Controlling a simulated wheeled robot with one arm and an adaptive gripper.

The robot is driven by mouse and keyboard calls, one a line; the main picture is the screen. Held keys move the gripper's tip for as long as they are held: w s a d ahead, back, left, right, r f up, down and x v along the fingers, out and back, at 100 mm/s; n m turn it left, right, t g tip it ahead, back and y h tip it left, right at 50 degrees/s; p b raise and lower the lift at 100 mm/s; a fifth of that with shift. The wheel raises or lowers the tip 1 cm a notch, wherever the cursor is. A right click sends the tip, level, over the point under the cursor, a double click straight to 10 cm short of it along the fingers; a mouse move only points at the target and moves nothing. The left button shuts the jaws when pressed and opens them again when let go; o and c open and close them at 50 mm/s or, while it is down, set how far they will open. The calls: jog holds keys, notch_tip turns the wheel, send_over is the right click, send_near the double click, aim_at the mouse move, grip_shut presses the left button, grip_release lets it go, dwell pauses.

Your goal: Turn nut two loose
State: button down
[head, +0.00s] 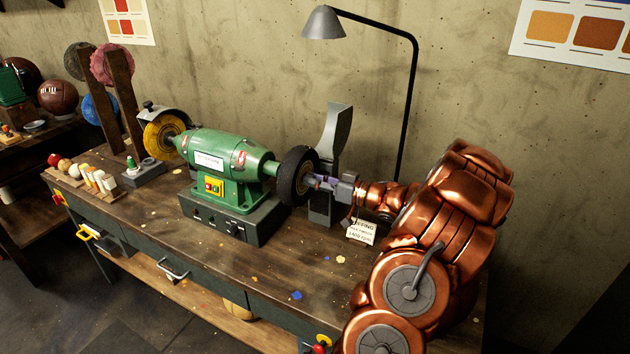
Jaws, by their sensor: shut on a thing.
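The green bench machine (222,160) stands on the workbench, with a yellow wheel (160,136) on its left shaft end and a black-rimmed wheel (292,176) on its right. My gripper (318,182) reaches in from the right and is shut at the hub of the right wheel. Its fingers close around the shaft end there, where the nut sits. The nut is mostly hidden by the fingers, and I cannot read a number on it. The nut at the left wheel is too small to make out clearly.
A grey upright guard (334,140) stands close behind my gripper. A paper tag (361,232) hangs below it. The bench front (215,255) is mostly clear.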

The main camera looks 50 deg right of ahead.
jog(key=shift+f+b, duration=0.15)
jog(key=shift+b, duration=0.3)
jog(key=n+b, duration=1.4)
jog(key=b, duration=0.7)
jog(key=shift+a+n+b, duration=0.1)
jog(key=shift+n+b, duration=0.2)
jog(key=c, duration=0.9)
grip_release()
jog(key=shift+c, duration=0.2)
jog(key=shift+s, duration=0.15)
jog(key=v, duration=0.7)
